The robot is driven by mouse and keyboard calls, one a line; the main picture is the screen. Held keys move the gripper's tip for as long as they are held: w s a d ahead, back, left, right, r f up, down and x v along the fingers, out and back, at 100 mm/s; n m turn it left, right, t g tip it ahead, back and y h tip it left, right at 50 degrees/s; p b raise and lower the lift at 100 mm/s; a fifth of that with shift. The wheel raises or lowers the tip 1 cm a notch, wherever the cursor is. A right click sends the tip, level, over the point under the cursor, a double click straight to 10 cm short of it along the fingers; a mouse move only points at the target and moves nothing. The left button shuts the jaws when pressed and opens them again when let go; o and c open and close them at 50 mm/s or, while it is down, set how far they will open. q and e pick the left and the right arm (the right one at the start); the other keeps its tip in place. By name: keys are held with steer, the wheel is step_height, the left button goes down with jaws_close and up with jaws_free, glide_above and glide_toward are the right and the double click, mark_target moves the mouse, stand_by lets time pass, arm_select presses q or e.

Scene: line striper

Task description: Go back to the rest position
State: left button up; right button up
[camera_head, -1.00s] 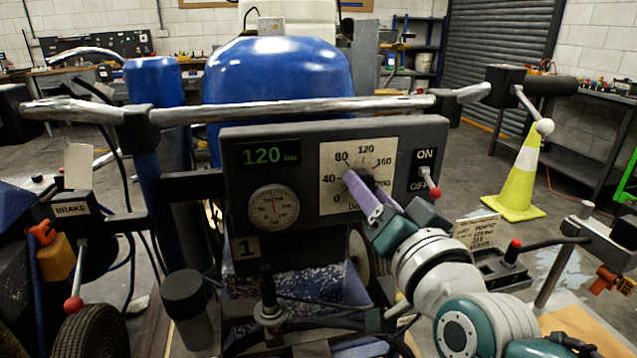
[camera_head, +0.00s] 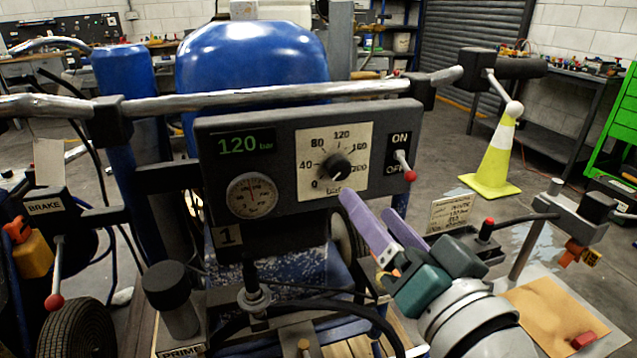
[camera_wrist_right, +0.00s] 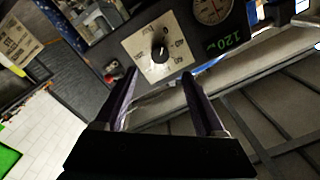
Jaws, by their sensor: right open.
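My right gripper (camera_head: 372,218) is open and empty, with two purple fingers apart, just below and right of the control panel (camera_head: 225,165). The black pressure knob (camera_head: 336,166) on the cream dial plate is clear of the fingers. In the right wrist view the open fingers (camera_wrist_right: 158,85) point toward the panel, and the knob (camera_wrist_right: 159,52) shows beyond them with space between. The green display (camera_head: 246,145) reads 120 bar. My left gripper is not in view.
A chrome handlebar (camera_head: 260,97) runs across above the panel. The ON/OFF switch with red tip (camera_head: 408,174) is close above the right gripper. A yellow cone (camera_head: 493,160) stands on the floor at the right.

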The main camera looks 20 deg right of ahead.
steer(key=shift+s, duration=0.65)
